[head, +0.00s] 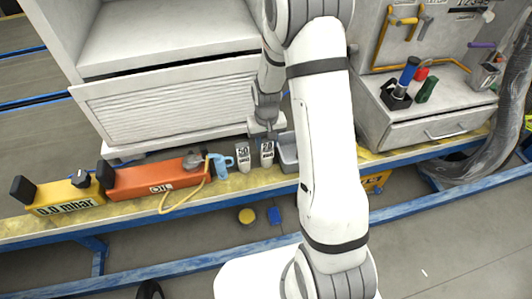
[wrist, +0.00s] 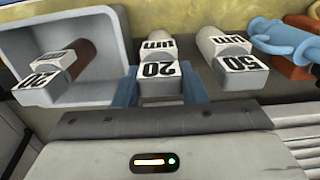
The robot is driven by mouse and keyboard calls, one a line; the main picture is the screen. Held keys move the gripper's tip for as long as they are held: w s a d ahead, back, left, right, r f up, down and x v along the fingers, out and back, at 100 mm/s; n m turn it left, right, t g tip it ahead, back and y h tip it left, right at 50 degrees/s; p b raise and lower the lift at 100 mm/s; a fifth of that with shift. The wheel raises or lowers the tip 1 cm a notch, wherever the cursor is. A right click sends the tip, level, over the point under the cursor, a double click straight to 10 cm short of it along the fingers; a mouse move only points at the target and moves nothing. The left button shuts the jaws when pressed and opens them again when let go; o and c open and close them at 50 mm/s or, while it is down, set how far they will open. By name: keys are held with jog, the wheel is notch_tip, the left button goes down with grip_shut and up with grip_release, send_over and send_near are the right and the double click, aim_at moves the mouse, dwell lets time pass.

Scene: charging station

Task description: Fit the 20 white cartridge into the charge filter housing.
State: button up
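The 20 white cartridge (head: 267,153) stands on the yellow bench in the head view. In the wrist view the white 20 cartridge (wrist: 158,68) is in the middle, its label upside down. My gripper (wrist: 160,88) has a blue finger on each side of this cartridge, close to it; I cannot tell if they touch it. In the head view my gripper (head: 266,132) is pointing down just above the cartridge. A white 50 cartridge (head: 243,157) stands to its left; it also shows on the right in the wrist view (wrist: 232,55). I cannot clearly identify the charge filter housing.
A grey tray (wrist: 112,40) holds a brown-bodied cartridge (wrist: 50,70) labelled 20. Left along the bench are a blue fitting (head: 221,165), an orange Oil unit (head: 150,179) with a yellow hose, and a yellow pressure unit (head: 65,197). A grey cabinet (head: 170,110) stands behind.

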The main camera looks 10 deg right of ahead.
jog(key=c, duration=0.7)
